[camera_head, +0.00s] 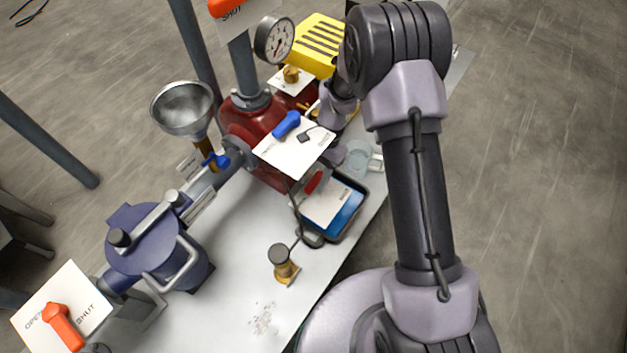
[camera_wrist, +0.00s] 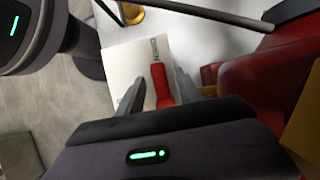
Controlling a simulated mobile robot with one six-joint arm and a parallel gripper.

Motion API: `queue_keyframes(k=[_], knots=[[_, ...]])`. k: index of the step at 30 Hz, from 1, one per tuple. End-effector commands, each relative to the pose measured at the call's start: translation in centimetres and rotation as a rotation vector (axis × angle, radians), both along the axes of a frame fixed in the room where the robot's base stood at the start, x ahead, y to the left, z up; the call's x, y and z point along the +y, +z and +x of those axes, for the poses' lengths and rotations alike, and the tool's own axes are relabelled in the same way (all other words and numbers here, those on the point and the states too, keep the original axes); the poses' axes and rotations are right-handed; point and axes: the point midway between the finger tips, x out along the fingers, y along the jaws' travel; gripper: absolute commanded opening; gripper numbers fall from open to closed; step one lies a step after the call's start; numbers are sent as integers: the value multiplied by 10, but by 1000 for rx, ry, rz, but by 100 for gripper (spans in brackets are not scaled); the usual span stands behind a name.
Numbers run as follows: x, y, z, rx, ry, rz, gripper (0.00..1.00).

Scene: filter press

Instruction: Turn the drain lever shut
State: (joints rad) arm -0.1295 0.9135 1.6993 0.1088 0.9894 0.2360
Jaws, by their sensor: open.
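A red lever (camera_wrist: 160,84) sits on a white plate (camera_wrist: 122,62) in the wrist view, its handle pointing toward my gripper. My gripper (camera_wrist: 158,92) is open, with one grey finger on each side of the red handle; I cannot tell whether either touches it. In the head view my gripper is mostly hidden behind my own arm, near the dark red body (camera_head: 262,125). No marking on the plate in the wrist view is legible, so I cannot confirm which lever is the drain lever.
A blue lever (camera_head: 286,125) on a white plate stands beside my arm. An orange lever (camera_head: 63,327) sits on an OPEN/SHUT plate at lower left. A funnel (camera_head: 184,108), gauge (camera_head: 274,41), yellow ribbed housing (camera_head: 316,42) and blue tray (camera_head: 352,218) crowd the bench.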

Motion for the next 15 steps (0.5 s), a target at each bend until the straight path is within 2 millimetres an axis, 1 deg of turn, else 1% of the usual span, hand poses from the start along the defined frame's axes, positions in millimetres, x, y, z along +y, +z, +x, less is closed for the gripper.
queue_keyframes(k=[6, 7, 8, 12, 13, 15], knots=[[0, 0, 0, 0, 0, 0, 42], [0, 0, 0, 0, 0, 0, 38], [0, 0, 0, 0, 0, 0, 32], [0, 0, 0, 0, 0, 0, 4], [0, 0, 0, 0, 0, 0, 0], [0, 0, 0, 0, 0, 0, 0]])
